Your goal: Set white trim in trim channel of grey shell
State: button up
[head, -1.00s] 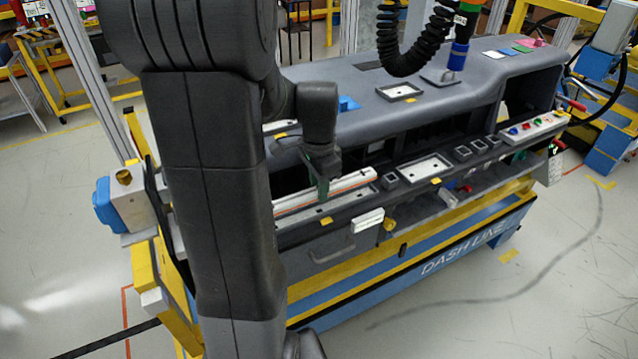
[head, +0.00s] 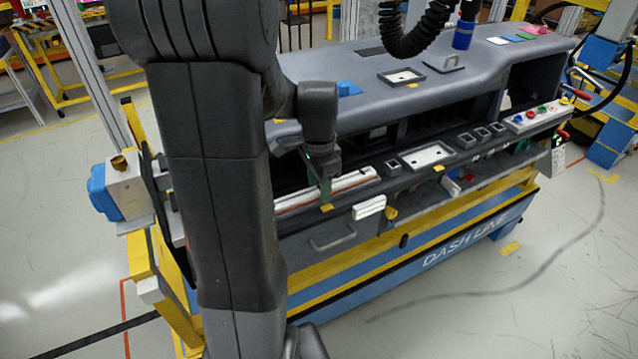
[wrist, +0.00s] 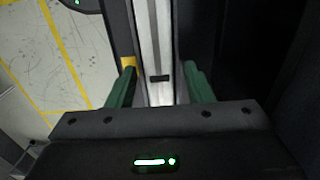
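The white trim (head: 350,183) is a long narrow strip with a thin reddish line along it. It lies lengthwise along the front ledge of the grey shell (head: 430,95), at the trim channel; I cannot tell whether it is fully seated. My gripper (head: 322,192) is over the trim, pointing down. In the wrist view the green fingers of my gripper (wrist: 160,75) stand on either side of the trim (wrist: 157,35), with a gap visible on the right. The gripper looks open around it. My arm hides the left end of the trim and shell in the head view.
A white-faced panel (head: 428,156) and small square frames sit to the right on the ledge. A white block (head: 369,207) and a handle (head: 333,239) are on the front below. A black coiled cable (head: 425,35) hangs above the shell. The floor at the right front is clear.

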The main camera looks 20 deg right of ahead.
jog(key=shift+s, duration=0.1)
notch_tip(320, 180, up, 14)
jog(key=shift+f+b, duration=0.15)
jog(key=shift+b, duration=0.25)
jog(key=shift+f, duration=0.1)
dwell(0.4)
notch_tip(320, 180, down, 13)
jog(key=shift+f+p, duration=0.1)
jog(key=shift+p, duration=0.3)
jog(key=shift+r+p, duration=0.35)
jog(key=shift+p, duration=0.1)
jog(key=shift+r+p, duration=0.75)
jog(key=shift+r, duration=0.4)
